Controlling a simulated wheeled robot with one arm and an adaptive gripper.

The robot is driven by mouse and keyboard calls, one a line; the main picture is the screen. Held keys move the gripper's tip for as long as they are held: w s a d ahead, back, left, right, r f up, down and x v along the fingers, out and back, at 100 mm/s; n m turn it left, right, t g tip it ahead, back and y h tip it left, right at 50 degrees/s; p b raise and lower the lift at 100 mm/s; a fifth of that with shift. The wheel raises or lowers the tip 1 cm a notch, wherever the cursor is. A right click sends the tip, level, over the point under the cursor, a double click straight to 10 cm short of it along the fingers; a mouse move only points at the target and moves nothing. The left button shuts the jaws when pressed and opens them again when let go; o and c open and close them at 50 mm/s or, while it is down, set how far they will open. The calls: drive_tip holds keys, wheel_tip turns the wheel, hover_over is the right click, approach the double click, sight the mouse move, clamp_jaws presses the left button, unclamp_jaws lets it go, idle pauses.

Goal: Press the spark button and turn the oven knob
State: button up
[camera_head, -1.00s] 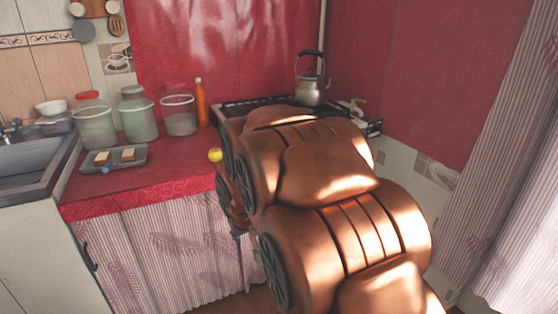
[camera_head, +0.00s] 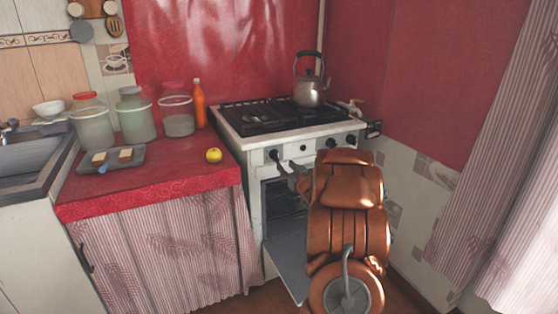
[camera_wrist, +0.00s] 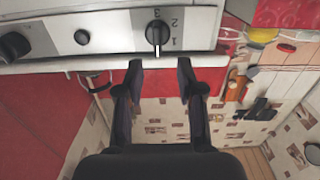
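The white stove (camera_head: 325,133) has a front panel with a black oven knob (camera_head: 274,155) at its left and a small round dark button (camera_head: 303,148) beside it. In the wrist view, the knob (camera_wrist: 157,35) has a white pointer line and the marks 1, 2, 3; the round button (camera_wrist: 82,37) sits left of it. A smaller dark round spot (camera_wrist: 221,47) lies right of the knob; I cannot tell which is the spark button. My gripper (camera_wrist: 160,75) is open and empty, its fingertips just short of the knob, one on each side. My arm hides part of the stove front.
The oven door (camera_head: 288,268) appears lowered below the dark oven opening. A kettle (camera_head: 310,92) stands on the hob. The red counter (camera_head: 170,178) at left holds jars, an orange bottle (camera_head: 199,104), a tray (camera_head: 100,168) and a yellow fruit (camera_head: 214,155).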

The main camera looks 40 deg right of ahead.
sight(278, 157)
drive_tip(key=shift+x, duration=3.9)
drive_tip(key=shift+s+d+r, duration=0.1)
drive_tip(key=shift+d, duration=0.1)
drive_tip(key=shift+c, duration=0.3)
clamp_jaws()
